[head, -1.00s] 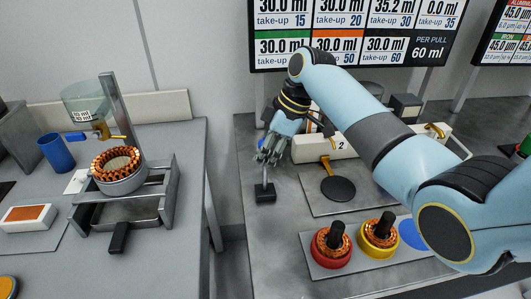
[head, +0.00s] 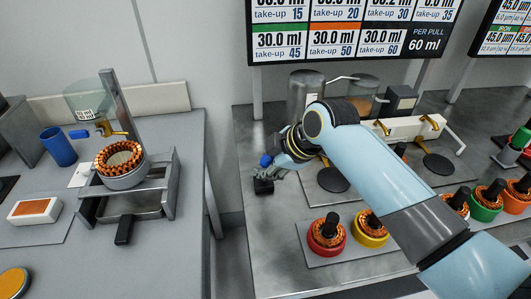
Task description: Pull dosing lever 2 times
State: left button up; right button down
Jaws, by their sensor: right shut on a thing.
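My right gripper (head: 275,172) is beside a blue knob (head: 265,161) at the left of the dosing station on the right bench. It is shut on the dosing lever; the lever is mostly hidden by the gripper, and the blue knob peeks out at its left. The white dosing body behind my arm is mostly hidden. A clear cylinder (head: 305,92) stands behind it. A dark round pad (head: 333,180) lies on the plate in front. My left gripper is out of view.
Red (head: 326,236) and yellow (head: 370,232) cups with copper windings stand in front of my arm, with green (head: 485,207) and orange cups farther right. A second white dosing unit (head: 410,126) is at the back. A gap separates the left bench (head: 190,140).

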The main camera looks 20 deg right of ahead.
jog(key=shift+s+a+f+t+h+b, duration=0.15)
jog(key=shift+s+f+t+b, duration=0.1)
jog(key=shift+s+t, duration=0.2)
jog(key=shift+s+a+f+t+h+b, duration=0.1)
jog(key=shift+s+f+t+h+b, duration=0.1)
jog(key=shift+s+t, duration=0.25)
jog(key=shift+w, duration=0.1)
jog(key=c, duration=1.1)
grip_release()
jog(key=v, duration=1.2)
jog(key=shift+f, duration=0.15)
